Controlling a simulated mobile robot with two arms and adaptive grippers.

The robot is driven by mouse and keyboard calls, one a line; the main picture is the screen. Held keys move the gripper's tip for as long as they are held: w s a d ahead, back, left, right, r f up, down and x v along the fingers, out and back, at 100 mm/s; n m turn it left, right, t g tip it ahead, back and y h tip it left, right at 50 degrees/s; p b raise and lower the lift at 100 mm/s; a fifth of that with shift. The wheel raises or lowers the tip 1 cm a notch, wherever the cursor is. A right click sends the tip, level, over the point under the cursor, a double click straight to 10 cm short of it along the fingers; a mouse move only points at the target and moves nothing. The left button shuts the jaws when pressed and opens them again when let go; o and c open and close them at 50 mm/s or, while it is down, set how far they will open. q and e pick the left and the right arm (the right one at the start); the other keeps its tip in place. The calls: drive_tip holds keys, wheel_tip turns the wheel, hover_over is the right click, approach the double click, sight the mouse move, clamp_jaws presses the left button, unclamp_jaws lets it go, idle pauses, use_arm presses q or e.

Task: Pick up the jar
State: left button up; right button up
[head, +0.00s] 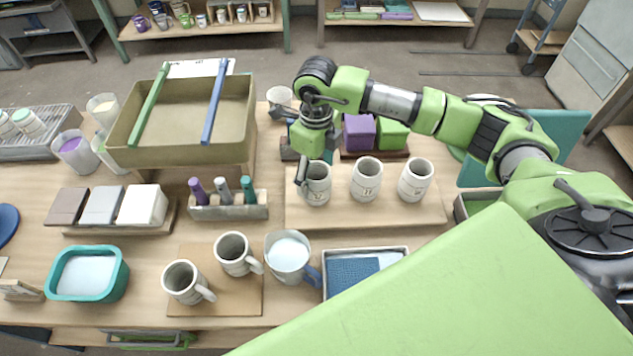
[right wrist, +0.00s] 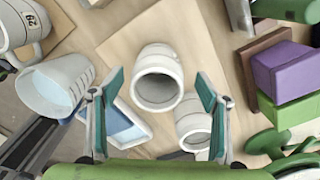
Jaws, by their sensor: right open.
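Three similar pale stoneware jars with dark marks stand upright in a row on a wooden board (head: 425,208): a left jar (head: 319,190), a middle jar (head: 366,182) and a right jar (head: 415,182). My right gripper (head: 308,172) is at the left jar, partly in front of it in the head view. In the right wrist view, the gripper (right wrist: 160,85) has its fingers spread, with the left jar (right wrist: 158,70) showing open-mouthed between them. I cannot tell whether they touch it. The middle jar (right wrist: 194,125) shows below it. My left gripper is out of view.
Purple (head: 359,132) and green (head: 391,134) blocks stand behind the jars. A marker holder (head: 230,208) is to the left. A measuring jug (head: 288,256), two handled mugs (head: 236,253) and a tray with a blue pad (head: 352,275) are in front.

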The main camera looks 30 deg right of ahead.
sight(316, 176)
drive_tip(key=shift+s+a+f+p, duration=0.15)
drive_tip(key=shift+f+p, duration=0.45)
drive_tip(key=shift+f, duration=1.45)
drive_tip(key=c, duration=1.4)
drive_tip(key=shift+r, duration=0.1)
drive_tip(key=shift+c, duration=0.2)
